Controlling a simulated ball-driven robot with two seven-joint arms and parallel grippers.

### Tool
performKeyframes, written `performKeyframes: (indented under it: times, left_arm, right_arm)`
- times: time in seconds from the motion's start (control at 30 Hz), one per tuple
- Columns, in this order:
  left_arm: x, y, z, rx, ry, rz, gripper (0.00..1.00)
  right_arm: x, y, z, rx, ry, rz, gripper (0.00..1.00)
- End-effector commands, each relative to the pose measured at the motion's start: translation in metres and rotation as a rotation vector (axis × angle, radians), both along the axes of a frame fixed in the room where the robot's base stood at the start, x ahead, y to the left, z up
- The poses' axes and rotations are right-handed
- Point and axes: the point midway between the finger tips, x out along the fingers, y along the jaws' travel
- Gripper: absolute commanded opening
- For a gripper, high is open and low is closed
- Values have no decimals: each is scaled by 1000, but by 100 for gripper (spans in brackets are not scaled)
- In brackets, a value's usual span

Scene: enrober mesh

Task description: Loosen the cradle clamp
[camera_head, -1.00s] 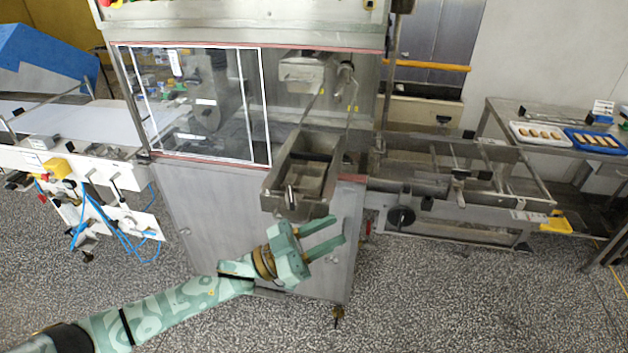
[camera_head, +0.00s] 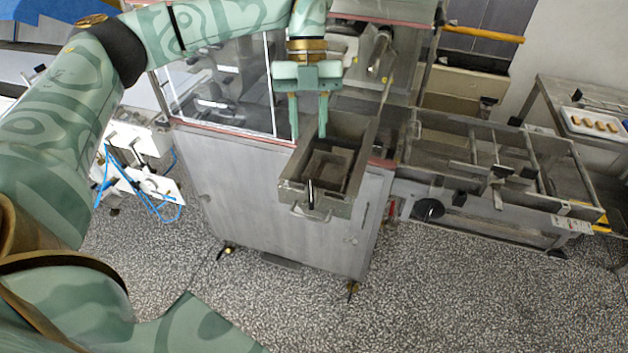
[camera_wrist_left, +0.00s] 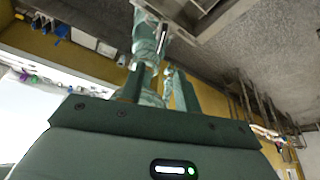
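A grey metal trough-like cradle (camera_head: 347,205) juts from the front of the machine, with a wire handle on its front end. A small upright metal lever (camera_head: 311,193) stands at its near left; I take it for the clamp but cannot tell for certain. My left gripper (camera_head: 309,132) hangs with its fingers pointing down over the cradle's left rim, behind the lever. The fingers are apart with nothing between them. Whether they touch the rim cannot be told. In the left wrist view a metal edge (camera_wrist_left: 235,14) shows at the top. My right gripper is not in view.
The machine cabinet (camera_head: 285,205) stands below the cradle, with a clear guard panel to the left. A metal conveyor frame (camera_head: 455,195) extends right. A side table carries a white tray (camera_head: 570,121) of brown pieces. The speckled floor in front is free.

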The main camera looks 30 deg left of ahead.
Motion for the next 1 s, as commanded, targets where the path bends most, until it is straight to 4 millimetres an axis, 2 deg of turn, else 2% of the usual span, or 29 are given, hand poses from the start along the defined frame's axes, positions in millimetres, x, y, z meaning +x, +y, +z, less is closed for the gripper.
performKeyframes:
  times: [0.03, 0.2, 0.4, 0.5, 0.67, 0.9, 0.93, 1.0]
  left_arm:
    - [-5, -3, -14, -1, 5, -3, 33]
    - [-19, -13, -54, -2, 6, -2, 33]
    - [-32, -22, -91, -4, 2, -2, 33]
    - [-35, -25, -102, -3, 1, -2, 33]
    - [-38, -27, -111, -4, 0, -1, 33]
    - [-38, -27, -112, -4, 0, -1, 33]
    - [-38, -27, -112, -4, -1, -2, 27]
    - [-38, -27, -111, -4, -1, -2, 8]
  right_arm:
    - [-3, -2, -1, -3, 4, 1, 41]
    - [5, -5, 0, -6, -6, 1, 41]
    - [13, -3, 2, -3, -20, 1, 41]
    - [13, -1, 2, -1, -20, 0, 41]
    - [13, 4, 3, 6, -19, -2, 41]
    - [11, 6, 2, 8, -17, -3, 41]
    - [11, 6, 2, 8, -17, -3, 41]
    - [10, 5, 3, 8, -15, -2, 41]
